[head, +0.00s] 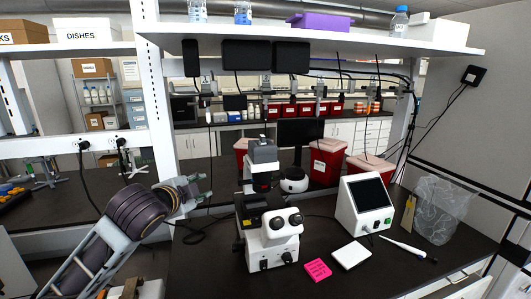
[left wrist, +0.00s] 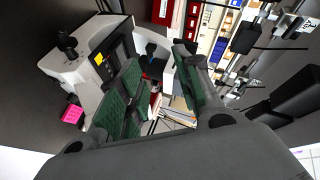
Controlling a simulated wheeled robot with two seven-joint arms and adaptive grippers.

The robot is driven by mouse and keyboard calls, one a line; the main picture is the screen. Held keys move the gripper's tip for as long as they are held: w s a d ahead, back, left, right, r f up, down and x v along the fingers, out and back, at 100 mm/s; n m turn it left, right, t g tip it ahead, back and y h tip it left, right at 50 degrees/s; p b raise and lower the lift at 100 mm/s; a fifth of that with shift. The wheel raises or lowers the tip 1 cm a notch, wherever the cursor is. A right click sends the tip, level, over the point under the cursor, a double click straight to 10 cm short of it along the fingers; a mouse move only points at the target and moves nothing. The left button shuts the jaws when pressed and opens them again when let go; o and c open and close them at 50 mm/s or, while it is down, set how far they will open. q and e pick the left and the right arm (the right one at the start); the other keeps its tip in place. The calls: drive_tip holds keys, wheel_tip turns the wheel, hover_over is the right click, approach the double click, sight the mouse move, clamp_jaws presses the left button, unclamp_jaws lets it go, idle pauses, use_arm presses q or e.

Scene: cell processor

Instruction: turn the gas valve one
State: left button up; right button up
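Several small grey valve-like fixtures hang in a row under the white shelf. One is at the left (head: 208,88), and another is farther right (head: 321,88). I cannot tell which one is the gas valve. In the left wrist view a grey fixture with a white label (left wrist: 290,24) shows at the upper right. My left gripper (head: 207,187) is open and empty, below the left fixture and left of the microscope. Its green-padded fingers stand apart in the left wrist view (left wrist: 156,58). It touches no fixture. My right gripper is not in view.
A white microscope (head: 270,238) stands on the dark bench, with a white device with a screen (head: 365,205) to its right. A pink note pad (head: 318,270) lies in front. Black boxes (head: 247,56) and cables hang under the shelf (head: 330,37). Red bins (head: 328,160) stand behind.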

use_arm(q)
drive_tip(key=s+f+n+g, duration=0.3)
drive_tip(key=s+f, duration=0.2)
drive_tip(key=f, duration=0.7)
drive_tip(key=s+f+n+g, duration=0.2)
drive_tip(key=s+f+n, duration=0.3)
drive_tip(key=f, duration=0.7)
drive_tip(key=s+a+f+n+g+y, duration=0.1)
drive_tip(key=s+a+f+n+g, duration=0.15)
drive_tip(key=s+f, duration=0.55)
drive_tip(key=s+a+f+n+g+y, duration=0.1)
drive_tip(key=s+f+n+g, duration=0.2)
drive_tip(key=s+f, duration=0.55)
drive_tip(key=s+f+b, duration=0.1)
drive_tip(key=s+f, duration=0.1)
drive_tip(key=f, duration=1.4)
drive_tip(key=s+f+b, duration=0.1)
drive_tip(key=s+f, duration=0.1)
drive_tip(key=f, duration=1.4)
drive_tip(key=s+a+f+g+b, duration=0.1)
drive_tip(key=s+a+f, duration=0.1)
drive_tip(key=s+f, duration=0.9)
drive_tip(key=s+a+f+g+b, duration=0.1)
drive_tip(key=s+a+f, duration=0.1)
drive_tip(key=s+f, duration=1)
drive_tip(key=shift+a+m, duration=0.15)
drive_tip(key=shift+m, duration=0.3)
